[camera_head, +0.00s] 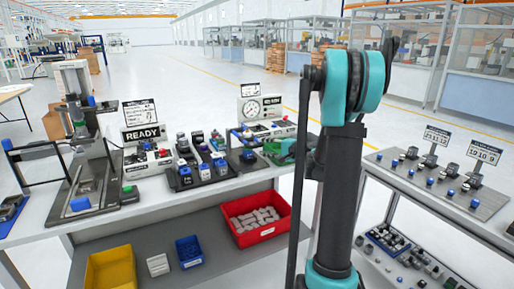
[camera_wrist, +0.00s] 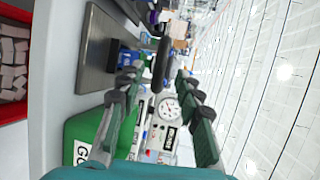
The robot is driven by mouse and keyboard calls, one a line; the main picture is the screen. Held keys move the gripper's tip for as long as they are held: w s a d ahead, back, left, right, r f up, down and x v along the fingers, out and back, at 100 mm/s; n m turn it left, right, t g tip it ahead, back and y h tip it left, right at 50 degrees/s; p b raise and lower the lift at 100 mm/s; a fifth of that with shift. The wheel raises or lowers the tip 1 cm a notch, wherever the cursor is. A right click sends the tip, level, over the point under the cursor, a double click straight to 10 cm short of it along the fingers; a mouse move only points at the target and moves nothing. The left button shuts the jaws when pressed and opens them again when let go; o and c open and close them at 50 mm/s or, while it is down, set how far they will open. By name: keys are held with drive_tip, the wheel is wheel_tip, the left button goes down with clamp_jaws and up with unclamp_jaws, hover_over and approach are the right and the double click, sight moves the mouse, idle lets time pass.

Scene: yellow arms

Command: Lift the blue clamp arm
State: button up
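My gripper (camera_wrist: 157,80) shows in the wrist view with its two green and dark fingers spread apart. It is open, with nothing held between the fingers. A dark upright bar (camera_wrist: 161,62) shows between and beyond the fingertips; I cannot tell whether it is part of the clamp. A blue part (camera_wrist: 126,58), possibly the clamp arm, shows beside the left fingertip at a dark plate (camera_wrist: 98,50). In the head view a small blue part (camera_head: 248,155) sits on a dark plate at the bench's right end. My arm hides most of the gripper there.
A round dial gauge (camera_head: 251,109) stands behind, also in the wrist view (camera_wrist: 168,109). A green box (camera_wrist: 82,130) is close by the left finger. A red bin (camera_head: 262,229) sits on the lower shelf. A second bench (camera_head: 440,190) stands at right.

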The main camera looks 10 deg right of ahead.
sight(258, 146)
drive_tip(key=shift+x, duration=2.55)
drive_tip(key=shift+s, duration=0.1)
clamp_jaws()
